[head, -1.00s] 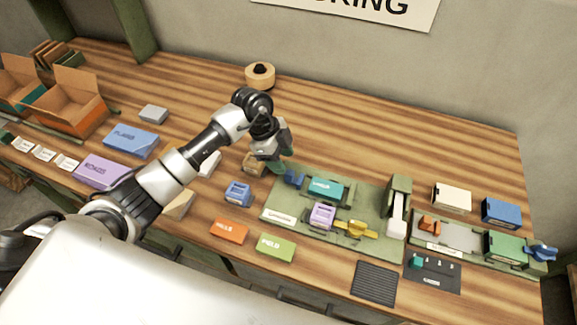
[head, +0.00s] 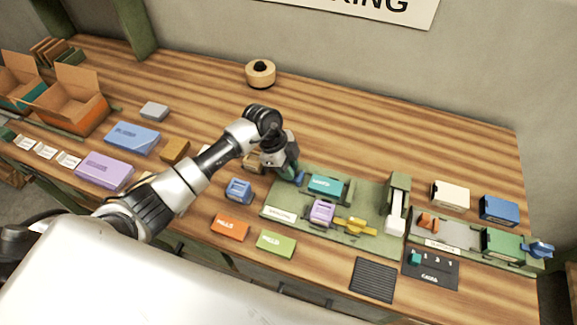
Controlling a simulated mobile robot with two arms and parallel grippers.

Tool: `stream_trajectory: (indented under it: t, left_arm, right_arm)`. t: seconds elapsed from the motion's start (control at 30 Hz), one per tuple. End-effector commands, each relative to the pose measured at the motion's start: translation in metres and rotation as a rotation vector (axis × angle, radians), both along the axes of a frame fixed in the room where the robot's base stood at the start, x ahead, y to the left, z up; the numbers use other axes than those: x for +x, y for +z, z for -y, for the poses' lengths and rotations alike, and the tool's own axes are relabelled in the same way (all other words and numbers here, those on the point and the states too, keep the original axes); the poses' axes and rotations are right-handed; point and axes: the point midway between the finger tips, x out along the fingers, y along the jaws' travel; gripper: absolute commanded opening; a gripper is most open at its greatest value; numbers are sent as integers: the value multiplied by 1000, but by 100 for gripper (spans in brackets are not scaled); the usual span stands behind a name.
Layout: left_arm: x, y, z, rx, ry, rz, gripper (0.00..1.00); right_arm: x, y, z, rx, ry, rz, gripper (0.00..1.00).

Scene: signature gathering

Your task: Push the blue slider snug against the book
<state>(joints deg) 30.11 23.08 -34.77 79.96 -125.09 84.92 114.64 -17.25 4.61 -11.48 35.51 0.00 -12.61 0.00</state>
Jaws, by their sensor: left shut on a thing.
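A teal book (head: 325,185) lies on the green board (head: 285,196), near its back left part. The blue slider (head: 300,178) shows just to the left of the book, partly hidden by my left gripper. My left gripper (head: 292,174) points down and is shut on the blue slider. The slider is close to the book's left end; I cannot tell whether they touch. My right gripper is out of view.
A purple block (head: 321,212) and a yellow clamp (head: 356,226) sit on the board in front of the book. A blue block (head: 239,190) lies left of the board.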

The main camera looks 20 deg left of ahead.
Motion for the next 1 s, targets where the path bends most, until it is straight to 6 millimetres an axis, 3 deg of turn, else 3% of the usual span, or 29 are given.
stream_trajectory:
  t: [0.23, 0.5, 0.73, 0.77, 0.8, 0.9, 1.0]
  left_arm:
    - [0, 1, 4, -1, -1, 0, 0]
    - [-1, 2, 40, -2, -1, 1, 0]
    - [-1, 1, 42, -5, -1, 1, 0]
    - [-1, 1, 42, -5, -1, 1, 25]
    - [-1, 1, 42, -5, -1, 1, 31]
    - [-1, 1, 42, -4, -1, 1, 46]
    - [-1, 1, 41, -3, -1, 1, 49]
  right_arm:
    - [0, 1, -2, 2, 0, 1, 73]
    - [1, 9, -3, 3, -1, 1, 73]
    - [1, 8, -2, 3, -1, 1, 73]
    - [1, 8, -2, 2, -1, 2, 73]
    - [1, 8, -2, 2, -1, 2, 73]
    - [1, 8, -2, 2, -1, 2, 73]
    - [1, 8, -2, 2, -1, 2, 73]
